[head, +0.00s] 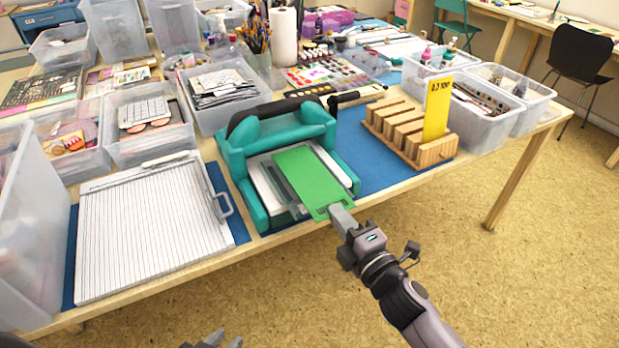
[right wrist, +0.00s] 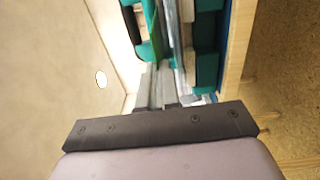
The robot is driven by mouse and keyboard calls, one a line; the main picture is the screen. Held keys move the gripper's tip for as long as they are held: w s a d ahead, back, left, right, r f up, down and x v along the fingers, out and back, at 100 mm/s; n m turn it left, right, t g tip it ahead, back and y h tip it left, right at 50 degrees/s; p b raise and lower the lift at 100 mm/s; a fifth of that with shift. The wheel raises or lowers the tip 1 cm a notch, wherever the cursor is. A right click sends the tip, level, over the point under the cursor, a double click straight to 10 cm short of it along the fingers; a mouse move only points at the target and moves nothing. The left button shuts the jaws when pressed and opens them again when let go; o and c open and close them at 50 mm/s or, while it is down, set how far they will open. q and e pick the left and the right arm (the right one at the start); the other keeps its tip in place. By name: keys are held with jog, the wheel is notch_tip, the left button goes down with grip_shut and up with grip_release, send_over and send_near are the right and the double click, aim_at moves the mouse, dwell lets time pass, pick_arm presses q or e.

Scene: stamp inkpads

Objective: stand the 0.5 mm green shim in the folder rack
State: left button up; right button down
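The green shim (head: 311,178) is a flat bright-green sheet with small dark print at its near end. It lies over the plates of the teal press, its near end jutting past the front. My right gripper (head: 340,212) is at that near end, its fingers closed on the edge; the right wrist view shows the fingers (right wrist: 163,85) together at a thin green sheet (right wrist: 153,35). The wooden folder rack (head: 399,133) stands further right, with several slots and a yellow card (head: 437,105) upright at its right end. My left gripper (head: 222,341) is partly visible at the bottom edge.
The teal press (head: 250,155) is under the shim. A white scoring board (head: 150,225) lies to the left, with clear bins behind. Bare blue mat (head: 365,165) lies between press and rack. A dark-handled tool (head: 357,97) lies behind. A clear bin (head: 480,125) flanks the rack.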

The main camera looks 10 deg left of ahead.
jog(key=s+d+r+p, duration=0.2)
jog(key=s+d+r, duration=0.1)
jog(key=s+d, duration=0.3)
jog(key=s+d+r+p, duration=0.3)
jog(key=s+d+r, duration=0.1)
jog(key=s, duration=0.6)
jog(key=shift+s+d+p, duration=0.15)
jog(key=shift+d+p, duration=0.2)
jog(key=shift+d, duration=0.55)
dwell(0.3)
